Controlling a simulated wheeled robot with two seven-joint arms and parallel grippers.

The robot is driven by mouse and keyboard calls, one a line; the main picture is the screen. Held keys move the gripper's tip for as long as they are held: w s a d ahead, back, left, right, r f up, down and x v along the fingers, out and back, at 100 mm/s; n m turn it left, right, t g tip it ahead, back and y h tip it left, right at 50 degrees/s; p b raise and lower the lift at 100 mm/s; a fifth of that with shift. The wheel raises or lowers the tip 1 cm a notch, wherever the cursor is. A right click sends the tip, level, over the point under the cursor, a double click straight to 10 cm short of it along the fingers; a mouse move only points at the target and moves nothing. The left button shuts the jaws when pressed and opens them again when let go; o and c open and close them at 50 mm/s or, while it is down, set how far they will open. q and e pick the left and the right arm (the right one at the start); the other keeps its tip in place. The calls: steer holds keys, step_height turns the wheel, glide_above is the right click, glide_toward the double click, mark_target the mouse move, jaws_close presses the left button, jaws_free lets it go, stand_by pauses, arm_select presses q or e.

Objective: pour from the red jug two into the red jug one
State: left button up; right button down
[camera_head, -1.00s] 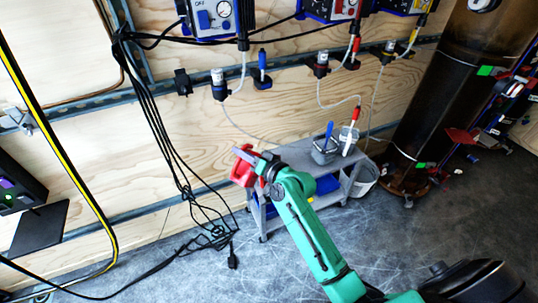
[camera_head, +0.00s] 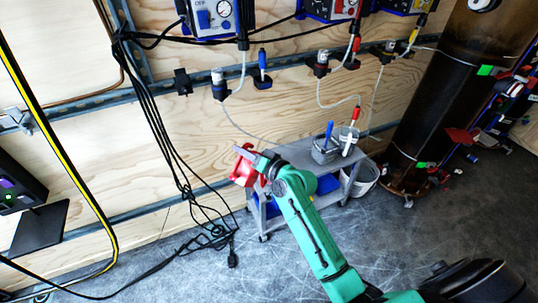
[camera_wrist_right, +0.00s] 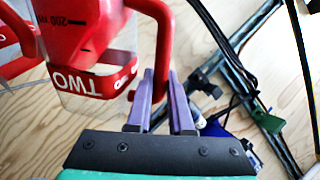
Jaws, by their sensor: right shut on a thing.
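My right gripper (camera_wrist_right: 162,82) is shut on the handle of the red jug two (camera_wrist_right: 92,82). The jug's clear wall and its red "TWO" label show upside down in the right wrist view. In the head view the red jug two (camera_head: 243,172) is at the tip of my right arm, in front of the wood wall, left of the grey cart. Another red part with a handle shape, likely the red jug one (camera_wrist_right: 14,45), is cut off at the left edge of the right wrist view, close beside jug two. The contents of both jugs are hidden. My left gripper is out of view.
A grey cart (camera_head: 348,190) with a grey bin (camera_head: 325,152) stands behind my right arm, and a white bucket (camera_head: 366,178) is beside it. Black cables (camera_head: 165,140) hang down the wall to the left.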

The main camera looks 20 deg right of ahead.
steer(key=shift+w+d+r+m, duration=0.1)
steer(key=shift+d+m, duration=0.05)
steer(key=shift+m, duration=0.15)
stand_by(0.5)
steer(key=shift+w+d+m, duration=0.15)
steer(key=shift+d+m, duration=0.1)
steer(key=shift+m, duration=0.05)
stand_by(1.0)
